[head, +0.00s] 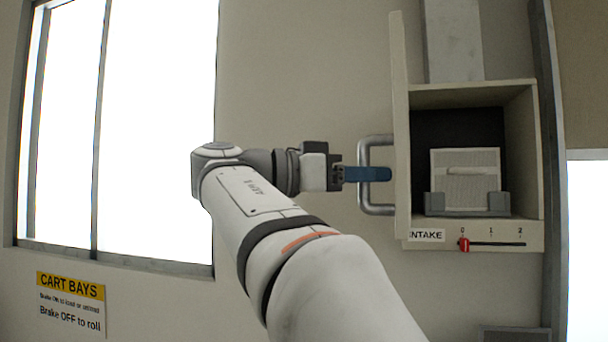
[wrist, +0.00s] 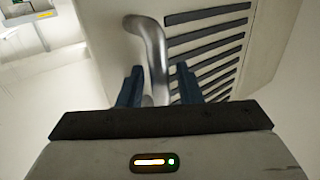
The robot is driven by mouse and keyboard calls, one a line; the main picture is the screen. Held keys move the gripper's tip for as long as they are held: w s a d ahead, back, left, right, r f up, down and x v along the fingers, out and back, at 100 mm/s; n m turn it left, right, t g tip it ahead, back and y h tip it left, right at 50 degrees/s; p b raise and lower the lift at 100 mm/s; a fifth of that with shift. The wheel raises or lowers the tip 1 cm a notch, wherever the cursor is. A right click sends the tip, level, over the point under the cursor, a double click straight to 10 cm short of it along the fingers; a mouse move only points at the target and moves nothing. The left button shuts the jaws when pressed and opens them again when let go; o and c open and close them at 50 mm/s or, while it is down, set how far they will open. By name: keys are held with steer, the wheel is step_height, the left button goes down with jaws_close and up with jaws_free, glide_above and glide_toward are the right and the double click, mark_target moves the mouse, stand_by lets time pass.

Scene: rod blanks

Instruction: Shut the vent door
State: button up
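The vent door (head: 401,120) stands open, seen nearly edge-on at the left side of the intake box in the head view. Its slatted face (wrist: 210,50) shows in the wrist view. A grey bar handle (head: 376,209) sticks out to the left of the door; it also shows in the wrist view (wrist: 155,45). My gripper (head: 384,174) is at the handle, with its blue fingers reaching past the bar. In the wrist view my gripper (wrist: 159,82) has one finger on each side of the bar, with a narrow gap at the right finger.
The intake box (head: 525,150) is open at the front and holds a pale filter panel (head: 466,180) in a grey holder (head: 466,203). A red slider (head: 464,244) sits at 0 below it. A window (head: 150,100) and a cart bays sign (head: 71,304) are at left.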

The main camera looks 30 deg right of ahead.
jaws_close()
